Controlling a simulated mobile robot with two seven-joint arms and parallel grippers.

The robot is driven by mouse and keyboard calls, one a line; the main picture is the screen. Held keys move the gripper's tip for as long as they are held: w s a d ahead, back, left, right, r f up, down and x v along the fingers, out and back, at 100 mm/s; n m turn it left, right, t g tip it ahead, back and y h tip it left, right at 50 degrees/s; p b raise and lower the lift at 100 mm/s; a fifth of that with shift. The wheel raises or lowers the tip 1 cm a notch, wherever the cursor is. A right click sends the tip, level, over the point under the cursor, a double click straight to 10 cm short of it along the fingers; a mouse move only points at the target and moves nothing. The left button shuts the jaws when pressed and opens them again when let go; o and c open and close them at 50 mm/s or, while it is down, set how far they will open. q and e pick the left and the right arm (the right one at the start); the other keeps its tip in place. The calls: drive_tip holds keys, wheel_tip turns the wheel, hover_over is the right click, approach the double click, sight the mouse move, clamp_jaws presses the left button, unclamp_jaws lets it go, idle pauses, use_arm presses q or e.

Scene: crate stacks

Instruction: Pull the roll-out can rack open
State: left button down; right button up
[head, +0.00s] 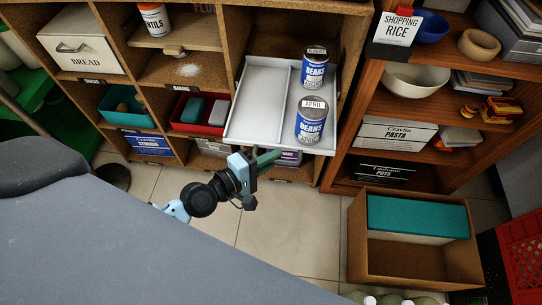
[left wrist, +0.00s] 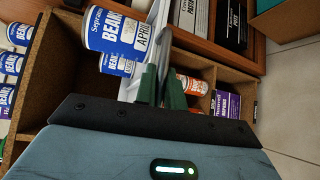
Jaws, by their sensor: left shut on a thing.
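My right gripper is out of view.
Left compartments hold a bread bin (head: 80,47), a teal bin (head: 125,105) and a red bin (head: 200,113). A brown shelf (head: 375,90) stands close on the right. An open box (head: 365,250) and a red crate (head: 522,262) are on the floor. Tiled floor before the rack is clear.

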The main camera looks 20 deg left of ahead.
use_arm(q)
drive_tip(key=c, duration=1.5)
unclamp_jaws()
drive_tip(key=v, duration=0.7)
drive_tip(key=shift+s+a+b, duration=0.2)
drive_tip(key=shift+s+b, duration=0.15)
